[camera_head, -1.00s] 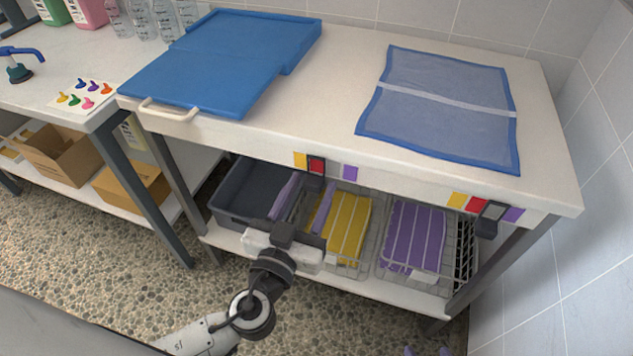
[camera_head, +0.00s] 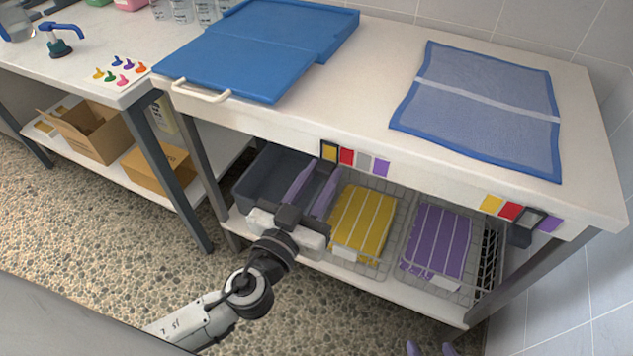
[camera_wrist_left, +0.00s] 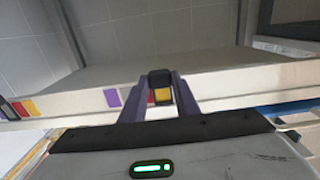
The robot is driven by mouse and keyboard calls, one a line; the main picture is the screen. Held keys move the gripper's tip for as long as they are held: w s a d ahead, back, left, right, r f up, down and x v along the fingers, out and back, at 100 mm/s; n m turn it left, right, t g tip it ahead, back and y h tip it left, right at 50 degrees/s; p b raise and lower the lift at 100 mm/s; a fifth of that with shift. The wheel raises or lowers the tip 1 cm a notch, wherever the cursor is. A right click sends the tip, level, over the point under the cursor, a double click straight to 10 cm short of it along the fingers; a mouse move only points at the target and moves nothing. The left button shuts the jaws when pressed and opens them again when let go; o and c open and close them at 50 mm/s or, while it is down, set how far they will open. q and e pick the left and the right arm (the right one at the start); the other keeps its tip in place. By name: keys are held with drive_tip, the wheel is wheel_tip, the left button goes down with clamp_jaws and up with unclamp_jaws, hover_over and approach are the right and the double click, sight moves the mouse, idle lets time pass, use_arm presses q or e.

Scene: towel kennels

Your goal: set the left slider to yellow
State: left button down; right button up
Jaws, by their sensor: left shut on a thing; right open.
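The left slider (camera_head: 329,152), a small dark frame on the table's front edge, sits around the yellow patch at the left end of its colour strip. Red, grey-white and purple patches (camera_head: 382,167) lie uncovered to its right. My left gripper (camera_head: 322,172) reaches up from below, its purple fingers shut on the slider. In the left wrist view the slider (camera_wrist_left: 159,78) is between the two fingers, with yellow showing in its window. My right gripper (camera_head: 430,348) shows only as two spread purple fingertips at the bottom edge; it is open and empty.
The right slider (camera_head: 530,222) hangs at the right strip, between red and purple patches. Below are a grey bin (camera_head: 252,178), a basket with yellow towels (camera_head: 362,222) and one with purple towels (camera_head: 437,240). A blue folding board (camera_head: 255,50) and a blue-edged cloth (camera_head: 485,108) lie on top.

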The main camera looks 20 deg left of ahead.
use_arm(q)
drive_tip(key=shift+w+a, duration=0.1)
drive_tip(key=shift+a, duration=0.2)
use_arm(e)
drive_tip(key=shift+s, duration=0.1)
use_arm(q)
drive_tip(key=c, duration=1.4)
unclamp_jaws()
drive_tip(key=shift+o, duration=0.2)
use_arm(e)
drive_tip(key=shift+s, duration=0.1)
use_arm(q)
drive_tip(key=shift+s, duration=0.2)
drive_tip(key=s+a+b, duration=0.1)
drive_tip(key=s+b, duration=0.1)
drive_tip(key=s, duration=0.8)
drive_tip(key=shift+b, duration=0.4)
use_arm(e)
drive_tip(key=shift+a+f, duration=0.15)
drive_tip(key=shift+f, duration=0.4)
use_arm(q)
drive_tip(key=shift+a, duration=0.1)
